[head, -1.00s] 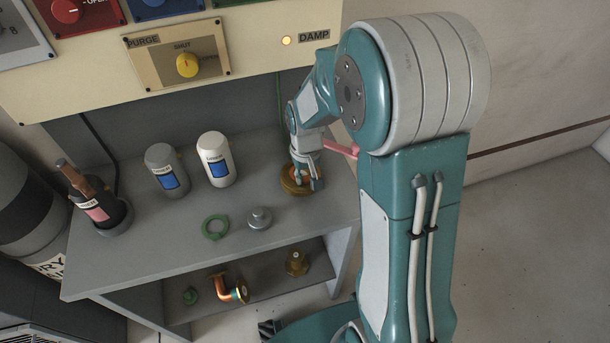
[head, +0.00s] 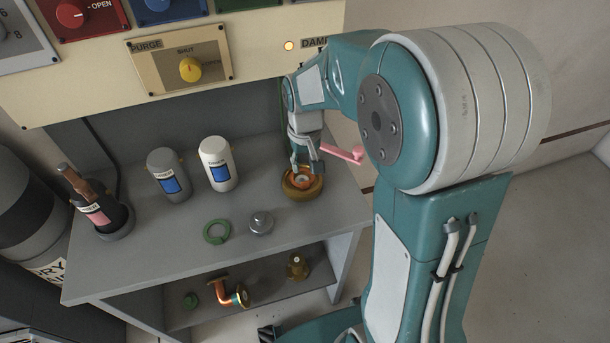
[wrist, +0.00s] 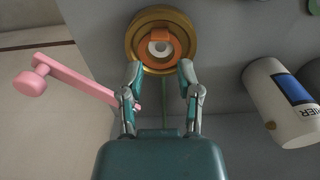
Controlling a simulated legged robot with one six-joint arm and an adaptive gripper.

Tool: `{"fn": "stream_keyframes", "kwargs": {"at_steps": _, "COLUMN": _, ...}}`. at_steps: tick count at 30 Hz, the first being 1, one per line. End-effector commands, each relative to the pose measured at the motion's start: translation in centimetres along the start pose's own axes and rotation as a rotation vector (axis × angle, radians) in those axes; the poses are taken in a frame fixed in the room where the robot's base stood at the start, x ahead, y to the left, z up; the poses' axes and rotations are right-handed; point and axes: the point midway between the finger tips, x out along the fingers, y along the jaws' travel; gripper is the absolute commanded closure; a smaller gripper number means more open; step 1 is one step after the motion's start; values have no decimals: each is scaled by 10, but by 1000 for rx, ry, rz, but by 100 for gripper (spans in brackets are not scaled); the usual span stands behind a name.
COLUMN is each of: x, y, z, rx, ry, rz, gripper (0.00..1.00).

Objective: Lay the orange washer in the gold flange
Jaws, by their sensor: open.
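The gold flange (head: 303,190) sits on the grey bench top near its right end; it also shows in the wrist view (wrist: 133,38). The orange washer (wrist: 158,65) lies inside the flange's ring, around a pale centre; in the head view the washer (head: 301,182) shows as an orange patch. My gripper (head: 306,172) is above the flange, pointing down. In the wrist view my gripper (wrist: 160,72) has its two fingers spread apart with nothing between the tips, just at the flange's near side. Whether the washer lies fully flat is hard to tell.
A pink lever (head: 343,153) sticks out close to my gripper. A white bottle (head: 218,165), a grey bottle (head: 168,172), a green ring (head: 216,231) and a metal knob-like part (head: 260,222) stand to the left. A lower shelf holds a copper elbow (head: 228,290) and fittings.

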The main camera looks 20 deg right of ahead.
Motion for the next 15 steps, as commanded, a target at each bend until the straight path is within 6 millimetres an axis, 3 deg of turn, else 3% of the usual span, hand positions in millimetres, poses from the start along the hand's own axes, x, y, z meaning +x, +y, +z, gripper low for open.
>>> {"fn": "stream_keyframes", "kwargs": {"at_steps": 4, "x": -29, "y": 0, "z": -1, "rx": 0, "ry": 4, "rz": 0, "gripper": 56}}
{"fn": "stream_keyframes", "kwargs": {"at_steps": 11, "x": -50, "y": 0, "z": 1, "rx": 0, "ry": 3, "rz": 0, "gripper": 56}}
{"fn": "stream_keyframes", "kwargs": {"at_steps": 15, "x": -68, "y": 0, "z": 15, "rx": 0, "ry": 45, "rz": 0, "gripper": 56}}
